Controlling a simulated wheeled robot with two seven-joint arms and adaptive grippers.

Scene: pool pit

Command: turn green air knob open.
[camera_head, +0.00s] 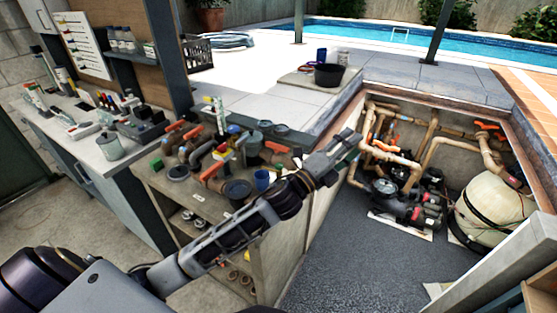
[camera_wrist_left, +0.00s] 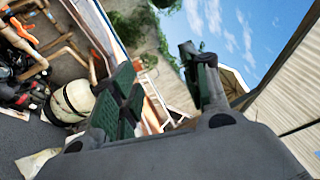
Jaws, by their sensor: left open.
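My left arm reaches from the lower left across the head view, over the front of the valve bench (camera_head: 150,182). My left gripper (camera_head: 343,146) is at the right of that bench, above the near side of the sunken pit. In the left wrist view its two green-padded fingers (camera_wrist_left: 162,80) stand apart with nothing between them. A small green part (camera_head: 241,139) shows among the fittings on the bench, left of the gripper and apart from it. I cannot tell whether it is the green air knob. My right gripper is not in view.
The pit holds pipes (camera_head: 436,143), pumps (camera_head: 412,204) and a cream tank (camera_head: 492,207). A black bowl (camera_head: 329,75) stands on the paving behind. The pit's grey floor (camera_head: 345,268) has free room.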

